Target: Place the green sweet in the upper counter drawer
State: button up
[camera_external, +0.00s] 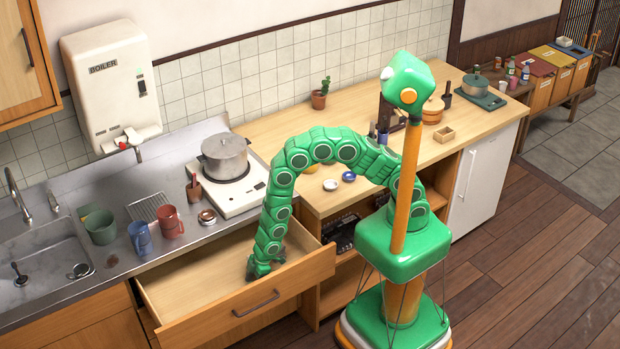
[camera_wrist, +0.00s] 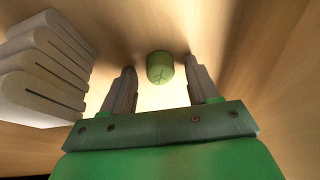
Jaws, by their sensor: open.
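The upper counter drawer (camera_external: 190,290) is pulled open below the steel counter. My gripper (camera_external: 262,270) reaches down inside it, near its right end. In the wrist view my gripper (camera_wrist: 158,88) is open, with its two fingers apart. The green sweet (camera_wrist: 160,67), a small rounded piece with a leaf-like mark, lies on the drawer's pale wooden floor. It sits between and just beyond the fingertips, and no finger visibly touches it. The sweet is hidden in the external view.
A pale, ribbed object (camera_wrist: 45,70) is at the left of the wrist view. The counter above holds a blue mug (camera_external: 140,238), a red mug (camera_external: 171,221) and a pot (camera_external: 225,157) on a white stove (camera_external: 238,195). The drawer's left part looks empty.

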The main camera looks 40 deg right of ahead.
jog(key=v, duration=1.2)
dwell(0.5)
jog(key=shift+r, duration=0.15)
